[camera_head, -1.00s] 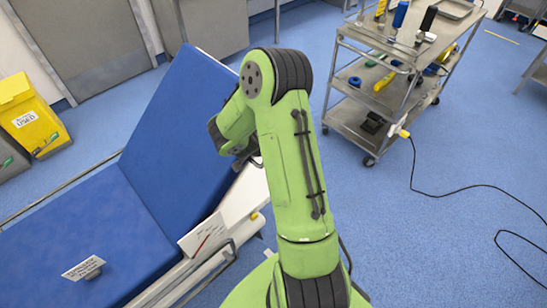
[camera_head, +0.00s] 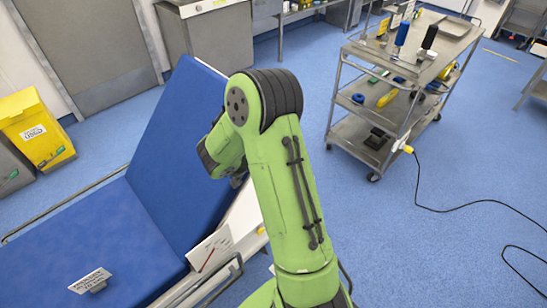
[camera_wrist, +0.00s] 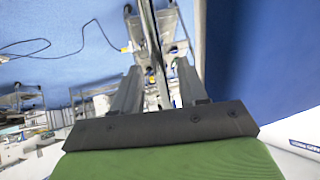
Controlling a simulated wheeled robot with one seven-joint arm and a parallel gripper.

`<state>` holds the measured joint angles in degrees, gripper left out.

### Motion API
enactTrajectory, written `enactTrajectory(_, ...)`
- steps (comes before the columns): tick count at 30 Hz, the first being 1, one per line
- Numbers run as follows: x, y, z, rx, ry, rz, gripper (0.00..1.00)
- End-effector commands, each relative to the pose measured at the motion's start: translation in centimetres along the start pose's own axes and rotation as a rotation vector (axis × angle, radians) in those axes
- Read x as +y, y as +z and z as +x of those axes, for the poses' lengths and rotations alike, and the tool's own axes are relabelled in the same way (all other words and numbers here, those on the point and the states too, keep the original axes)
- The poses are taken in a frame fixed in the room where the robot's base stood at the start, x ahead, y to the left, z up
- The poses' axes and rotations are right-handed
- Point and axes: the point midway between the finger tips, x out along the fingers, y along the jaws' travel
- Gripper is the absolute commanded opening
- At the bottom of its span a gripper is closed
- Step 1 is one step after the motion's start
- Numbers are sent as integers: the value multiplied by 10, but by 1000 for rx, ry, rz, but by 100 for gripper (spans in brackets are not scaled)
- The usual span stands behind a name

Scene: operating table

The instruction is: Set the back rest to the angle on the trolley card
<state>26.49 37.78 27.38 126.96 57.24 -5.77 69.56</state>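The operating table's blue back rest (camera_head: 172,145) is raised steeply at the far end of the flat blue seat section (camera_head: 85,245) in the head view. A white angle plate with a red pointer (camera_head: 210,250) is at the table's side by the hinge; its marks are too small to read. A yellow card (camera_head: 384,27) stands on the trolley top, unreadable. My gripper's fingers are hidden behind my arm in the head view. In the wrist view my gripper (camera_wrist: 157,90) has its fingers apart. A thin grey bar (camera_wrist: 150,35) shows between them; contact is unclear. Blue padding (camera_wrist: 255,45) is at right.
The steel trolley (camera_head: 350,50) stands at the right, with bottles and tools on its shelves. A black cable (camera_head: 440,209) lies on the floor. A yellow bin (camera_head: 38,130) stands at left. A white label (camera_head: 90,280) lies on the seat. Floor between table and trolley is clear.

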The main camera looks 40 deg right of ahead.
Motion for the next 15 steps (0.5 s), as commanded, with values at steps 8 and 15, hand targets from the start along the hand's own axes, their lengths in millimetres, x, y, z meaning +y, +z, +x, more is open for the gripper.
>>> enactTrajectory(8,0,-1,-4,2,-1,0,42)
enactTrajectory(15,-2,-2,-58,4,-8,-2,42)
